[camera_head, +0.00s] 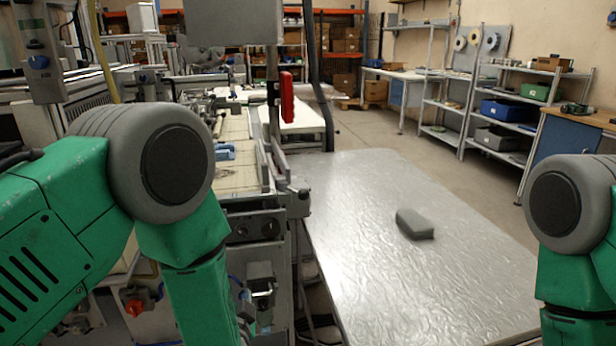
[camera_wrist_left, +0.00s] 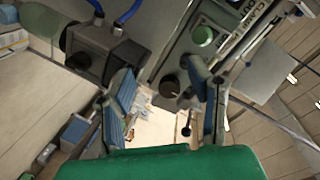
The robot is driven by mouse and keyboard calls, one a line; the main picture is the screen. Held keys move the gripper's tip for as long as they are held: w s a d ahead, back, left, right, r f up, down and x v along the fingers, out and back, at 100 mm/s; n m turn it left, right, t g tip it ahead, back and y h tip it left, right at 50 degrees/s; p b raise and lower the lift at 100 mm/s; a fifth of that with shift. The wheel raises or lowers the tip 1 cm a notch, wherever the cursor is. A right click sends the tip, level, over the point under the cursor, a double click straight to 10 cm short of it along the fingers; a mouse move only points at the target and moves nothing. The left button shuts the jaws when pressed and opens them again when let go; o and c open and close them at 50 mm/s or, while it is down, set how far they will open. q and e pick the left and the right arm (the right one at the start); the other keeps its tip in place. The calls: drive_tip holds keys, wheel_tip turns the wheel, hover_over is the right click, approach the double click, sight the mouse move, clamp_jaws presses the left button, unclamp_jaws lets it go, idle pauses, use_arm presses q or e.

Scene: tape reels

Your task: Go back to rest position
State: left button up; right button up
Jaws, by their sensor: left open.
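My left arm (camera_head: 125,215) enters the head view from the left and bends down past the bottom edge beside the machine. In the left wrist view my left gripper (camera_wrist_left: 166,98) is open, its blue-padded fingers apart with nothing held between them. A control panel with a green button (camera_wrist_left: 202,35) and a black knob (camera_wrist_left: 169,86) shows beyond the fingers, and I cannot tell how far off it is. My right arm (camera_head: 570,215) shows at the right edge of the head view, bent downward. Its gripper is out of frame.
A metal-topped table (camera_head: 350,235) stands between my arms, bare except for a dark grey block (camera_head: 415,224). The machine bench (camera_head: 235,165) stands close by my left arm. Shelves with bins (camera_head: 508,110) stand behind open floor.

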use_arm(q)
drive_tip(key=s+a+f+n+g+h, duration=0.25)
drive_tip(key=s+a+f+g, duration=0.3)
drive_tip(key=s+f, duration=0.5)
drive_tip(key=s+a+f+n+g+h, duration=0.1)
drive_tip(key=s+a+f+n+g, duration=0.4)
drive_tip(key=s, duration=0.8)
drive_tip(key=s+d+f+g, duration=0.1)
drive_tip(key=s+g, duration=0.3)
drive_tip(key=s, duration=0.7)
drive_tip(key=shift+f+m+g, duration=0.15)
drive_tip(key=shift+m+g, duration=0.2)
drive_tip(key=shift+m, duration=0.1)
